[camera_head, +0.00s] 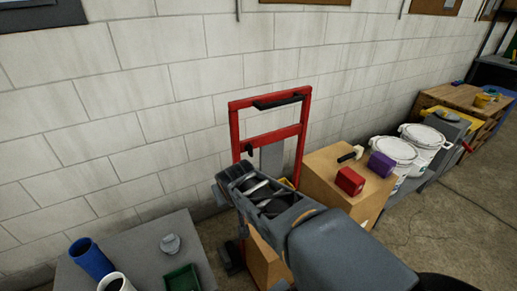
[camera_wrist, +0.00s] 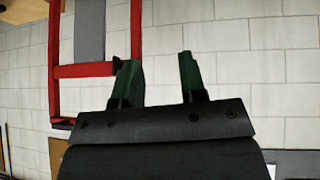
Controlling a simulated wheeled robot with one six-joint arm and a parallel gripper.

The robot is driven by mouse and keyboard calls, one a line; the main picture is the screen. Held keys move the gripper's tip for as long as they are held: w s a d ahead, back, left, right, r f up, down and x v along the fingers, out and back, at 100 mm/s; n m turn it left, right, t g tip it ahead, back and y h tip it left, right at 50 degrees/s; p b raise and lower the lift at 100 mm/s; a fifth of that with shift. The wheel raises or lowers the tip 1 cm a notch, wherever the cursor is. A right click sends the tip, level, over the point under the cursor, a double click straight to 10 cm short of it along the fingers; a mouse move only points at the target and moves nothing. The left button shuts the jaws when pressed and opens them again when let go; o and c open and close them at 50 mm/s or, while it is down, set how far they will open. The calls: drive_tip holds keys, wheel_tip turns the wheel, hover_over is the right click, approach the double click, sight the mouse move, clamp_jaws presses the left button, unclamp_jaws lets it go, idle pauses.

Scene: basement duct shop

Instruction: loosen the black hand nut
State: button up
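A small black piece (camera_head: 247,149) sits where the crossbar of a red hand-truck frame (camera_head: 236,125) meets its left upright; it may be the black hand nut, but it is too small to be sure. In the wrist view a black piece (camera_wrist: 117,64) shows on the red frame (camera_wrist: 84,70), beside the left finger's tip. My gripper (camera_wrist: 157,58) is open, its two dark green fingers apart with only wall between them. In the head view my gripper (camera_head: 240,180) is in front of the frame's lower part and hides some of it.
A wooden box (camera_head: 325,175) right of my arm carries a red block (camera_head: 350,181), a purple block (camera_head: 381,164) and a black-and-white item (camera_head: 350,154). White buckets (camera_head: 418,139) stand further right. A grey table (camera_head: 140,252) at lower left holds a blue cup (camera_head: 91,258) and a green tray (camera_head: 182,279).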

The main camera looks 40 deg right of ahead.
drive_tip(key=w+d+f+m+t+h+b, duration=0.25)
drive_tip(key=w+d+t+b, duration=0.3)
drive_tip(key=d, duration=0.65)
drive_tip(key=n+t+y+b, duration=0.2)
drive_tip(key=n+t+b, duration=0.1)
drive_tip(key=t+b, duration=0.15)
approach(252, 148)
drive_tip(key=shift+t, duration=0.4)
drive_tip(key=w, duration=0.3)
drive_tip(key=w+d, duration=0.1)
drive_tip(key=w, duration=0.3)
drive_tip(key=w+d, duration=0.1)
drive_tip(key=w, duration=0.3)
drive_tip(key=shift+f+b, duration=0.2)
drive_tip(key=shift+b, duration=0.1)
drive_tip(key=c, duration=0.6)
drive_tip(key=shift+o, duration=0.2)
drive_tip(key=shift+a, duration=0.1)
